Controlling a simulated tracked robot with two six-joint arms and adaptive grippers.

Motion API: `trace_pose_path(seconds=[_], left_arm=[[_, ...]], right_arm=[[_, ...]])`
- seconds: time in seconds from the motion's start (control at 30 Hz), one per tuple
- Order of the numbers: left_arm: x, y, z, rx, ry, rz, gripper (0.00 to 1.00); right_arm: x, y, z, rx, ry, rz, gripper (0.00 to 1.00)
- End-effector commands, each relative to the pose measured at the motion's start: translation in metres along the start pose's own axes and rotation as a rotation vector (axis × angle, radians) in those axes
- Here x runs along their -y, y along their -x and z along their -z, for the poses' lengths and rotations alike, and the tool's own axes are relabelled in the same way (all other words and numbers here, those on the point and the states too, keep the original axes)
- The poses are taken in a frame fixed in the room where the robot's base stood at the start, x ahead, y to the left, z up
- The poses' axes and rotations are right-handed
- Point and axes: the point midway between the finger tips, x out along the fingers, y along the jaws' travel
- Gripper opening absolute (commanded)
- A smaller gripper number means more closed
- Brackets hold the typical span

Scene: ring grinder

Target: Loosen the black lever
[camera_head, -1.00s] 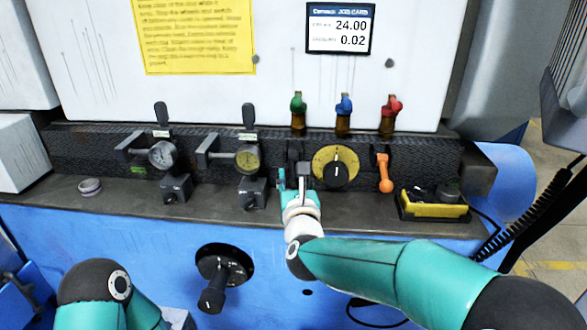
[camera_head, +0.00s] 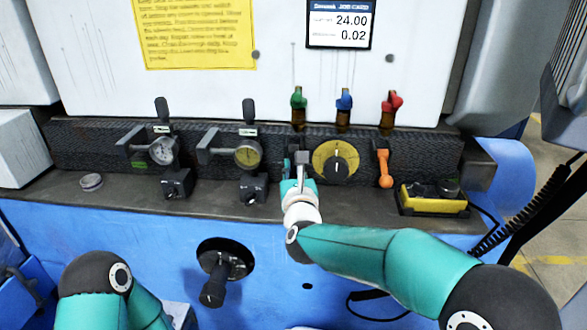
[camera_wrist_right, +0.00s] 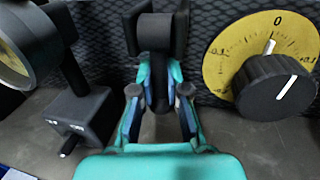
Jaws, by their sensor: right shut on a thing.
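The black lever (camera_wrist_right: 160,50) hangs on the dark ribbed panel, just left of the yellow dial. It also shows in the head view (camera_head: 301,158), above my right gripper (camera_head: 300,180). In the right wrist view, the two teal fingers of my right gripper (camera_wrist_right: 160,98) are on either side of the lever's lower part, and they are shut on it. The lever's lower end is partly hidden between the fingers. My left arm's dark joint shows at the bottom left of the head view, but its gripper is out of view.
The yellow dial with a black knob (camera_head: 336,162) is close on the right, then an orange lever (camera_head: 384,169). A gauge on a black block (camera_head: 248,156) is close on the left. A yellow-black box (camera_head: 433,200) sits on the ledge at right.

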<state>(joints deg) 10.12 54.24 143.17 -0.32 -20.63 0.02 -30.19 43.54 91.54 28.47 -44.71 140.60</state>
Motion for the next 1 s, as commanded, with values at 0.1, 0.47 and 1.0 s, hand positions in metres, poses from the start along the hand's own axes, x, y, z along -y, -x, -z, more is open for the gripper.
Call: trace_pose_path(seconds=[0.1, 0.47, 1.0], left_arm=[[0.0, 0.0, 0.0, 0.0, 0.0, 0.0, 0.78], [-0.004, 0.01, 0.0, 0.0, 0.0, 0.0, 0.78], [-0.033, 0.092, -0.001, 0.0, 0.0, 0.0, 0.78]], right_arm=[[0.0, 0.0, 0.0, 0.0, 0.0, 0.0, 0.0], [-0.001, 0.003, -0.004, -0.059, -0.013, 0.0, 0.0], [-0.004, 0.016, -0.015, -0.383, -0.076, 0.0, 0.0]])
